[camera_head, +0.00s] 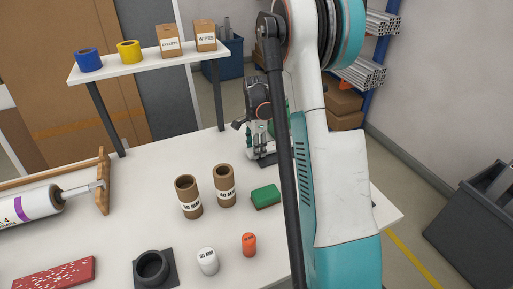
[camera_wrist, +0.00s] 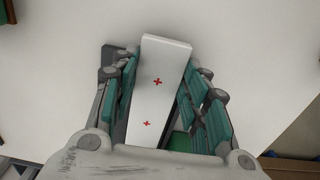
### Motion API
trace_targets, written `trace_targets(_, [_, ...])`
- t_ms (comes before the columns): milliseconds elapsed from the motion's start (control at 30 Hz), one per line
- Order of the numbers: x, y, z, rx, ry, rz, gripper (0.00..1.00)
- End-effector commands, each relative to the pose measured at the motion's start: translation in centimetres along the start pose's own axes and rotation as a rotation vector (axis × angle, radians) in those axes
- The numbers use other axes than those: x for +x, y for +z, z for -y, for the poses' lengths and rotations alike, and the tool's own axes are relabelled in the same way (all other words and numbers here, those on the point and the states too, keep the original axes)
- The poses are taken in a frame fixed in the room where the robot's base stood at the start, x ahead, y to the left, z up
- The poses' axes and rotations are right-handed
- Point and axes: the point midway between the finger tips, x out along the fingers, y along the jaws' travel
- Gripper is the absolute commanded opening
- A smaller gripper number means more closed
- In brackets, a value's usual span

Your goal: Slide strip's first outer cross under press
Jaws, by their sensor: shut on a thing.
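The white strip (camera_wrist: 157,62) with two red crosses runs between my fingers in the wrist view. One cross is near the middle of the picture, the other nearer my palm. My gripper (camera_wrist: 163,78) has green-padded fingers on both sides of the strip and is shut on it. In the head view my gripper (camera_head: 259,128) is over the back of the table, partly hidden by my arm. The strip cannot be made out there. A dark grey part (camera_wrist: 107,56) shows beside the strip's far left side. I cannot tell whether it belongs to the press.
Two cardboard tubes (camera_head: 188,197), a green block (camera_head: 266,196), a white cylinder (camera_head: 207,262), an orange cylinder (camera_head: 249,244) and a black ring holder (camera_head: 152,268) stand on the white table. A raised shelf (camera_head: 150,63) with tapes and boxes is at the back left.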

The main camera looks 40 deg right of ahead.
Motion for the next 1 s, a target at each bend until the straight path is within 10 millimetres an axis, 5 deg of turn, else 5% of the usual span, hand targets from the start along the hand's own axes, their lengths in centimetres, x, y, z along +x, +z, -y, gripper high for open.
trace_targets(133, [-0.2, 0.1, 0.8, -0.003, -0.019, -0.001, 0.15])
trace_targets(167, [-0.2, 0.1, 0.8, -0.003, -0.019, -0.001, 0.44])
trace_targets(267, [-0.2, 0.0, 0.8, -0.002, -0.019, -0.001, 0.65])
trace_targets(667, [-0.4, 0.0, 0.5, -0.001, -0.014, -0.002, 0.65])
trace_targets(1000, [-6.0, 0.0, 0.4, -0.001, -0.015, -0.002, 0.65])
